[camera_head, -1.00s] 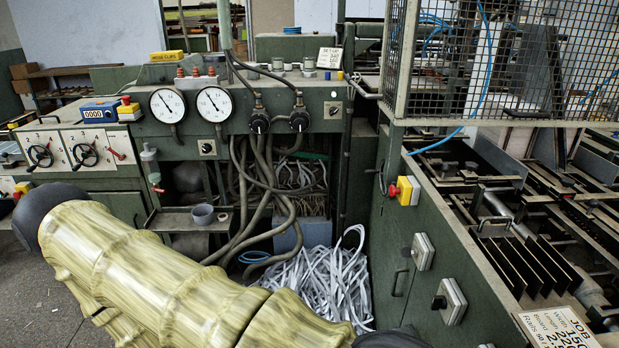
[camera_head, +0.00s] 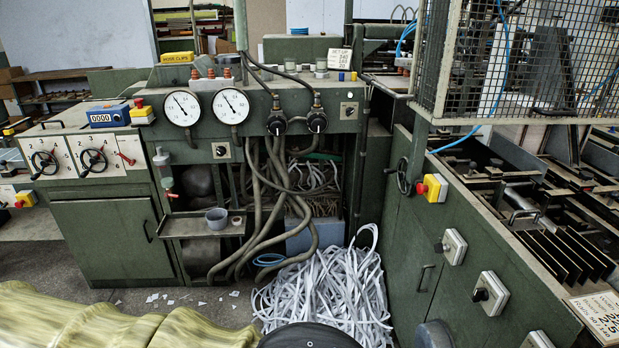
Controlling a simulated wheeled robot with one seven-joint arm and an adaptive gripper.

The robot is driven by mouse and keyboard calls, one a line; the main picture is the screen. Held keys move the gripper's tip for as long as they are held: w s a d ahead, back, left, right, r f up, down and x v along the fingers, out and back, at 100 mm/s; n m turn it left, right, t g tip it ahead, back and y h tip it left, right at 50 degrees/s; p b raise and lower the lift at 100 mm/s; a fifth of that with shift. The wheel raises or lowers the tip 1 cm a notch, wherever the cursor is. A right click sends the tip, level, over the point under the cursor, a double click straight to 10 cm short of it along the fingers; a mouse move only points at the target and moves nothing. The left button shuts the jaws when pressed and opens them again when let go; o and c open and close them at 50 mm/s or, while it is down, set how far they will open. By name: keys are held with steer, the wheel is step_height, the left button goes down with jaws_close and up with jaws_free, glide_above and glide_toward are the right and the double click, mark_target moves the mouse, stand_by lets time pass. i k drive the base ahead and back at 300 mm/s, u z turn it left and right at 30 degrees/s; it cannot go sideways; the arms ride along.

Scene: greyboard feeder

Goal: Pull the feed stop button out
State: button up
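Red buttons on yellow boxes show in three places in the head view, and no label that I can read tells which one is the feed stop button. One red button (camera_head: 422,188) sticks out from a yellow box (camera_head: 437,188) on the right machine's green side panel. A second red button (camera_head: 139,103) sits on a yellow box on top of the left console, beside a blue counter. A third red button (camera_head: 19,203) is at the far left edge, low on the console. My gripper is out of view; only my pale yellow arm shows along the bottom left.
Grey switch boxes (camera_head: 454,246) stick out from the right panel, near a black handwheel (camera_head: 404,178). A wire mesh guard (camera_head: 540,65) stands above. A heap of white paper strips (camera_head: 330,290) covers the floor between the machines. Hoses (camera_head: 265,215) hang in the middle.

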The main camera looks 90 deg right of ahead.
mark_target(420, 188)
steer(key=i, duration=0.4)
steer(key=z, duration=2.8)
steer(key=i, duration=0.7)
steer(key=z, duration=0.05)
